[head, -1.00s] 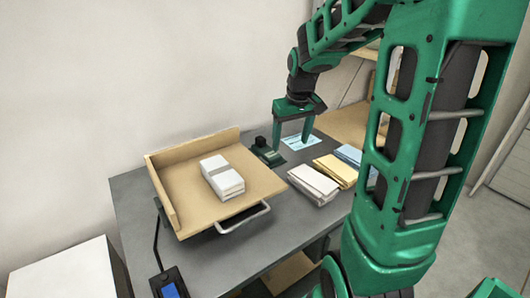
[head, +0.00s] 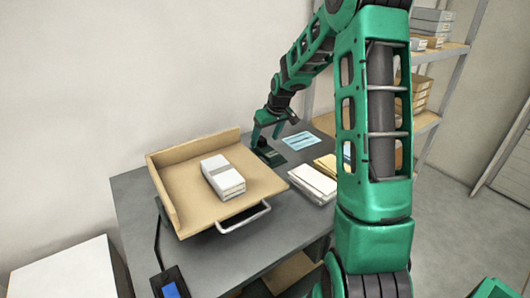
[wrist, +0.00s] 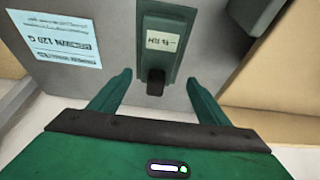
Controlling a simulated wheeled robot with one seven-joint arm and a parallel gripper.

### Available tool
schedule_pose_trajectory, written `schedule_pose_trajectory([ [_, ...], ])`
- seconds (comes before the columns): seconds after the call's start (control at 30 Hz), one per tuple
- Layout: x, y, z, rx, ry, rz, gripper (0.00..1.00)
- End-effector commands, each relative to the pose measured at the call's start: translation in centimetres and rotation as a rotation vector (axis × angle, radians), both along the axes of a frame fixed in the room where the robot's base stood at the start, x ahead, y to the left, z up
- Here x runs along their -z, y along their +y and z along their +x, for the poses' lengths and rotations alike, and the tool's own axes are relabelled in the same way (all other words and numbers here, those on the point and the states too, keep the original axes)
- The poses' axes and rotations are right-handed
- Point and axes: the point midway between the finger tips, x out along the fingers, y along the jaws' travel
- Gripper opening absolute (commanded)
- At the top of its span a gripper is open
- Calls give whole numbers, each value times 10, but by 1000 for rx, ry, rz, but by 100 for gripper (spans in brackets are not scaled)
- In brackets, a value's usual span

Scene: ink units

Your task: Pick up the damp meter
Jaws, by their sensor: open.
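The damp meter appears to be the small dark green device (head: 270,155) on the grey table, just right of the wooden tray. In the wrist view it is a green body (wrist: 163,55) with a pale label and a dark end piece pointing toward my gripper. My gripper (head: 266,141) is open, low over the device. In the wrist view its fingers (wrist: 158,78) stand apart on either side of the dark end, with visible gaps. I cannot tell how far above the table the fingertips are.
The wooden tray (head: 173,200) with a wrapped paper stack (head: 222,176) stands close on the left. A light blue printed sheet (head: 300,140) lies behind right. White bundles (head: 312,183) lie in front right. A dark green block (wrist: 250,25) shows beside the device in the wrist view.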

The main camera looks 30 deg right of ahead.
Motion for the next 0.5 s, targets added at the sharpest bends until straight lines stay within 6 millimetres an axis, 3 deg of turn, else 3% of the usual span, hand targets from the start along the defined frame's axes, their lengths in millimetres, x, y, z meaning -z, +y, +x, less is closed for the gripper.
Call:
schedule_pose_trajectory([
  [0.5,46,-5,23,1,1,-1,70],
])
